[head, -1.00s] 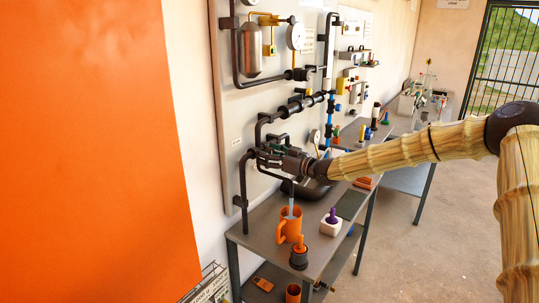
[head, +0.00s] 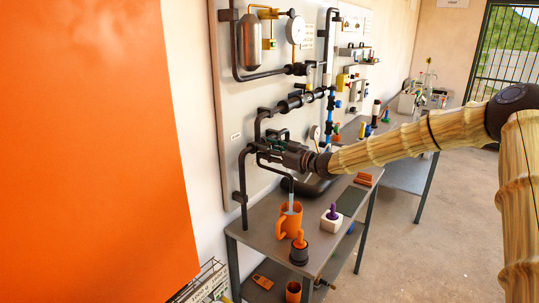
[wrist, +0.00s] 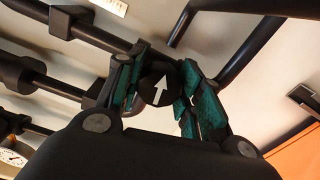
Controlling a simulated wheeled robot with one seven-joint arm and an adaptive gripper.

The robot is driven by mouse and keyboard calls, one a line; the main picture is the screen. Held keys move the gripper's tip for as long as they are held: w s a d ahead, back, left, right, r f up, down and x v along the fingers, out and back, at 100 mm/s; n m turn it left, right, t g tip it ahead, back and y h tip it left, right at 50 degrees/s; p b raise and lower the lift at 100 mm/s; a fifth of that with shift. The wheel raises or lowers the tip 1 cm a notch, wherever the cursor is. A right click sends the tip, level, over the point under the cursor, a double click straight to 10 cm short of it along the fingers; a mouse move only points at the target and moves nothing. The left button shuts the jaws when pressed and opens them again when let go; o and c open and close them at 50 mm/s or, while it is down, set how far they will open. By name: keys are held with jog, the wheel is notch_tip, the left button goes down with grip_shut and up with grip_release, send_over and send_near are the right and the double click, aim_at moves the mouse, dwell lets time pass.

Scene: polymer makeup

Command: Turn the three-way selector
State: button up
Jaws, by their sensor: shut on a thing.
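The three-way selector (wrist: 157,84) shows in the wrist view as a dark round knob with a white arrow on its face. The arrow points up and slightly right in that view. My gripper (wrist: 160,88) has its green-padded fingers on both sides of the knob, shut on it. In the head view my gripper (head: 268,147) is at the dark pipework on the wall panel, above the near end of the table. The selector itself is mostly hidden by the fingers there.
Dark pipes (head: 243,188) run beside and above my gripper on the pale panel (head: 228,120). Open floor lies to the right.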

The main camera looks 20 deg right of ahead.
jog(key=n+b, duration=0.4)
jog(key=b, duration=0.1)
jog(key=shift+f+n, duration=0.25)
jog(key=shift+n, duration=0.05)
jog(key=n+b, duration=0.3)
jog(key=b, duration=0.2)
jog(key=shift+n, duration=0.4)
jog(key=n+b, duration=0.5)
jog(key=b, duration=0.2)
jog(key=shift+r, duration=0.15)
jog(key=n+b, duration=0.2)
jog(key=b, duration=0.1)
jog(key=shift+r, duration=0.2)
jog(key=shift+r+n, duration=0.15)
jog(key=shift+n, duration=0.25)
jog(key=o, duration=1)
jog(key=shift+w, duration=0.1)
jog(key=shift+o, duration=0.2)
jog(key=shift+d, duration=0.1)
